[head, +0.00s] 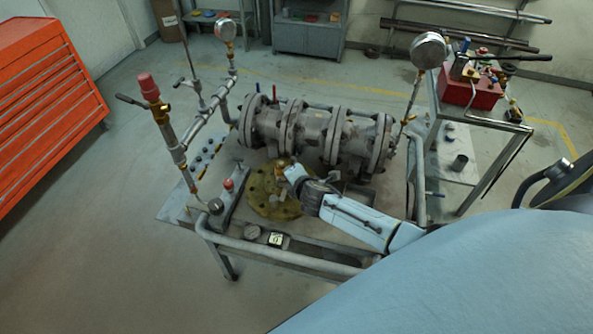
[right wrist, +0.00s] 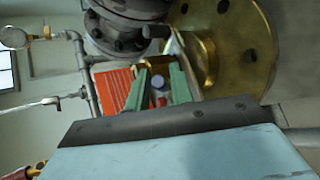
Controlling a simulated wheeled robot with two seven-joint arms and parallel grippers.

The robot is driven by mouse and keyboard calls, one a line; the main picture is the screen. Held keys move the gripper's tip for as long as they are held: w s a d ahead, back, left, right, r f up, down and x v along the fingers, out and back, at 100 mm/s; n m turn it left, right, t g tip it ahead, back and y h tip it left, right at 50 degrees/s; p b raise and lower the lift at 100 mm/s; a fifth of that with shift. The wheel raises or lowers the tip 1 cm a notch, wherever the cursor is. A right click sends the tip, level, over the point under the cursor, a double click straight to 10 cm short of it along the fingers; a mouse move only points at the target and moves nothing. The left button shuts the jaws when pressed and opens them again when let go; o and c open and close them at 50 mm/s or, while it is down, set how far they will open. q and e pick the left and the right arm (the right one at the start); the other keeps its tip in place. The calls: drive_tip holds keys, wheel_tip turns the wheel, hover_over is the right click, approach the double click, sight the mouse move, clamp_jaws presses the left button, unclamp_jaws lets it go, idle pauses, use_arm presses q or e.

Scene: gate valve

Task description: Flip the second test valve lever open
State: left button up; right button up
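The grey gate valve assembly (head: 320,135) lies across the metal table. A small blue lever (head: 257,87) and a red lever (head: 274,92) stand up behind its left flange; I cannot tell which is the second test valve lever, or its position. My right gripper (head: 284,171) is in front of the valve, above the brass flange (head: 268,201). In the right wrist view my right gripper (right wrist: 159,78) has its two green fingers apart, with a blue-topped object (right wrist: 158,82) showing between them, apparently farther off. My left gripper is not in view.
A pipe stand with a red-capped fitting (head: 148,86) and a gauge (head: 226,29) rises at the left. Another gauge (head: 429,50) stands at the right. A side bench holds a red box (head: 473,88). A tubular rail (head: 280,256) runs along the table's front. An orange cabinet (head: 45,100) stands far left.

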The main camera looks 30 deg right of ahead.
drive_tip(key=v, duration=1.3)
drive_tip(key=shift+s, duration=0.15)
